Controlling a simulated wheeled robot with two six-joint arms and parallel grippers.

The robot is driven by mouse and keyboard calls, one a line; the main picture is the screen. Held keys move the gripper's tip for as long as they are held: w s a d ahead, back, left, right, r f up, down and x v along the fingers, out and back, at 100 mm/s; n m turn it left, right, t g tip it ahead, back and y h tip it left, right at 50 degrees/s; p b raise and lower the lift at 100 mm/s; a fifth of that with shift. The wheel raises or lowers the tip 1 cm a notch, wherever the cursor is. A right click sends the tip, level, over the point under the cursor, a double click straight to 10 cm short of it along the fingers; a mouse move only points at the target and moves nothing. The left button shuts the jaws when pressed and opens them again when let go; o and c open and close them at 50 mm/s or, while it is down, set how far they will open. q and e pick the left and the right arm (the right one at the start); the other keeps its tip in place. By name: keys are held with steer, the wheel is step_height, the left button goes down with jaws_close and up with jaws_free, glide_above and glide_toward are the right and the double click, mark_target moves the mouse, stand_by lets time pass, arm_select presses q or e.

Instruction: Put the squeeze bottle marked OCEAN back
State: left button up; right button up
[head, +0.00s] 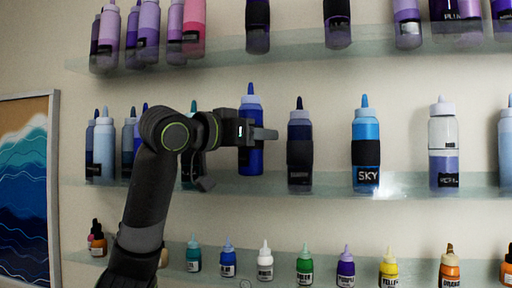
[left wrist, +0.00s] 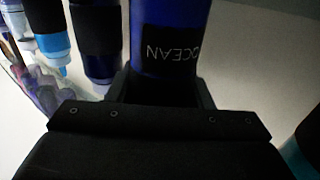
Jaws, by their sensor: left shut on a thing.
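The OCEAN squeeze bottle (head: 251,119) is dark blue with a blue nozzle. In the head view it stands upright at the middle glass shelf, between teal bottles on the left and a dark bottle on the right. My left gripper (head: 262,134) is shut on it around its body. In the left wrist view the bottle (left wrist: 168,40) sits between the fingers, its black OCEAN label showing upside down. Whether its base touches the shelf is unclear. My right gripper is in neither view.
The middle shelf (head: 400,188) also holds a dark bottle (head: 300,133), the SKY bottle (head: 365,130) and a half-clear bottle (head: 443,132) to the right. Purple bottles stand on the upper shelf (head: 350,48). Small coloured bottles, including a green one (head: 305,264), line the lower shelf.

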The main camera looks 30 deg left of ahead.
mark_target(256, 150)
arm_select(q)
steer(key=shift+f, duration=0.7)
steer(key=shift+w+a+f+p, duration=0.1)
steer(key=shift+w+f+p, duration=0.15)
steer(key=shift+f+p, duration=0.3)
steer(key=shift+f, duration=0.1)
steer(key=shift+f, duration=0.15)
steer(key=o, duration=1)
